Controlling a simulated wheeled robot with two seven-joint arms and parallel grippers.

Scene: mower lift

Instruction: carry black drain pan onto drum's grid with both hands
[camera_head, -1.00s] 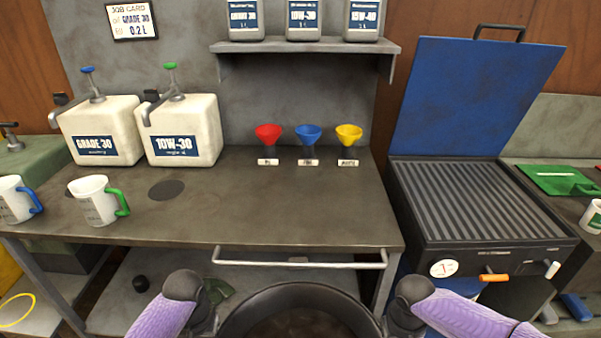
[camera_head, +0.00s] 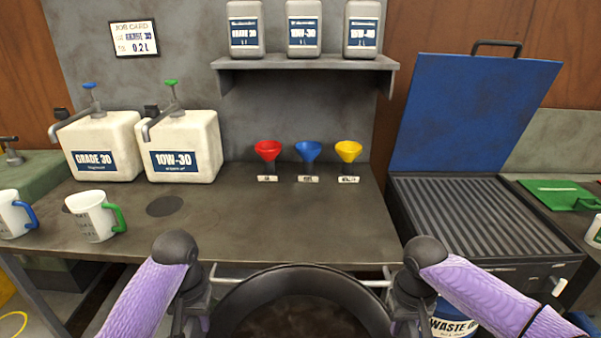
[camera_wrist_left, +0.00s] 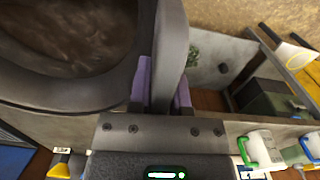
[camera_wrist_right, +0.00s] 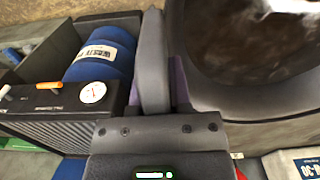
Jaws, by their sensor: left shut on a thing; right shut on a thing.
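The black drain pan (camera_head: 255,287) is at the bottom centre of the head view, in front of the bench, with dark brown liquid inside. It looks about level. My left gripper (camera_head: 203,300) is shut on its left rim and my right gripper (camera_head: 400,295) on its right rim. The pan wall also shows between the fingers in the left wrist view (camera_wrist_left: 172,60) and the right wrist view (camera_wrist_right: 153,65). The blue waste oil drum (camera_head: 455,325) is at the lower right, partly hidden by my right arm. Its grid cannot be made out.
The bench (camera_head: 270,220) with its front rail lies just beyond the pan. A black box with a ridged top (camera_head: 475,215) and raised blue lid (camera_head: 475,115) stands right, behind the drum. Measuring jugs (camera_head: 92,216), pump containers (camera_head: 180,147) and funnels (camera_head: 308,150) stand on the bench.

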